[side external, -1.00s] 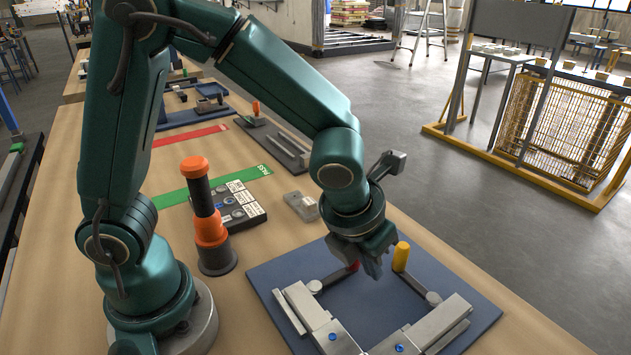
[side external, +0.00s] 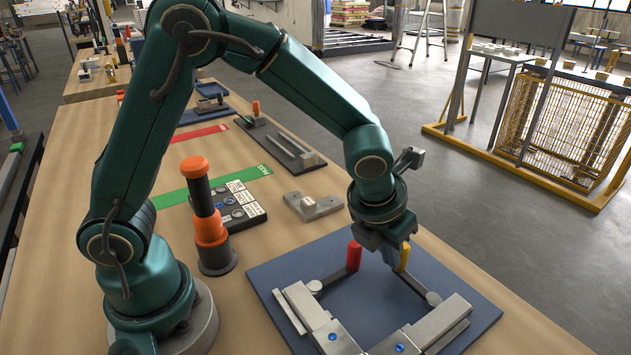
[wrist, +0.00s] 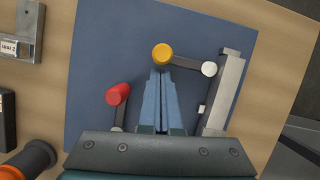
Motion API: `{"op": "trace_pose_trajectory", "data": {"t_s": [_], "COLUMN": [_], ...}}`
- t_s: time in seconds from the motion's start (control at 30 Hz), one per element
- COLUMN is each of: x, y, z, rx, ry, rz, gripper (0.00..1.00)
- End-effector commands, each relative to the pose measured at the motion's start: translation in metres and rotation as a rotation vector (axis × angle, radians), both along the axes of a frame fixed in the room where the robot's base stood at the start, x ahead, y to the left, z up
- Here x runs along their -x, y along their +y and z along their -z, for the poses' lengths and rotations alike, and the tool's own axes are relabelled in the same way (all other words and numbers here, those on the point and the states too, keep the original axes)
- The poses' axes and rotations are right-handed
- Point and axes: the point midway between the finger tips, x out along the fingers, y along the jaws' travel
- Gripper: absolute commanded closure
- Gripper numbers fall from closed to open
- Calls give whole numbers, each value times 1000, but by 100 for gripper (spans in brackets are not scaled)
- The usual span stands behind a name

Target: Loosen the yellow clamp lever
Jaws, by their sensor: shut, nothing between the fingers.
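The yellow clamp lever (side external: 403,258) has an upright yellow grip on a grey arm (side external: 413,284) that runs to a round pivot. Its grip is partly hidden behind my gripper (side external: 390,259) in the side view. In the wrist view the yellow grip (wrist: 162,54) sits just beyond the tips of my gripper (wrist: 160,72), with its arm reaching right to the pivot (wrist: 209,69). My fingers are together and empty, pointing down beside the lever. I cannot tell whether they touch it.
A red-gripped lever (side external: 354,256) stands left of my fingers, also in the wrist view (wrist: 117,95). Metal frame bars (side external: 436,322) lie on the blue plate (side external: 270,272). An orange-and-black post (side external: 209,230) and a grey metal bracket (side external: 313,206) stand on the table nearby.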

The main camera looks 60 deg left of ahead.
Motion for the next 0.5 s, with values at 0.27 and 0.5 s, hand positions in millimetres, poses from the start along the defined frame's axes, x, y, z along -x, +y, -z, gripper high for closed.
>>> {"op": "trace_pose_trajectory", "data": {"t_s": [0.27, 0.5], "x": [-3, -6], "y": [2, 3], "z": [0, 0], "rx": [0, 0], "ry": [1, 0], "rz": [45, 82], "gripper": [100, 100]}}
